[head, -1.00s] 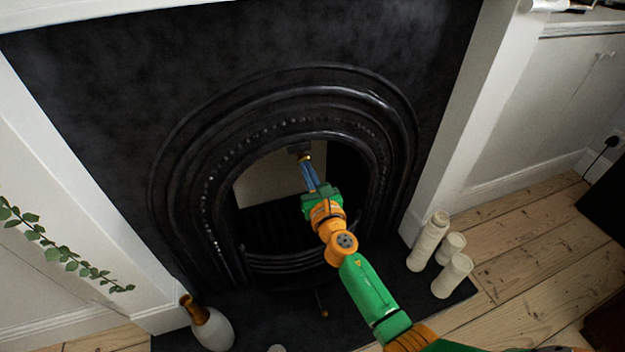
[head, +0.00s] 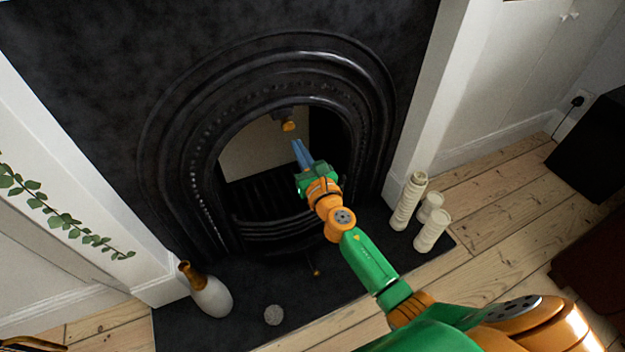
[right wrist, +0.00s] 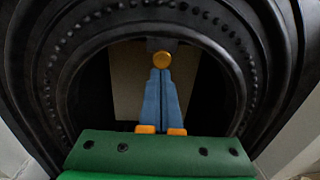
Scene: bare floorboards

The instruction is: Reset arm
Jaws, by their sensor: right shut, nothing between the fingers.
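My right arm, green and orange, reaches in from the lower right of the head view toward the fireplace opening. My right gripper (head: 296,146) has blue fingers that lie together with nothing between them. They also show in the right wrist view (right wrist: 160,76), pointing at the opening. A small brass-coloured knob (head: 288,126) sits at the top of the opening, just beyond the fingertips and apart from them in the head view. It also shows in the right wrist view (right wrist: 161,60). My left gripper is not clearly in view.
The black fireplace surround (head: 370,90) frames the gripper closely. Several white candles (head: 408,200) stand right on the dark hearth (head: 330,290). A white and brown vase (head: 210,295) and a grey ball (head: 273,315) are at the left and front.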

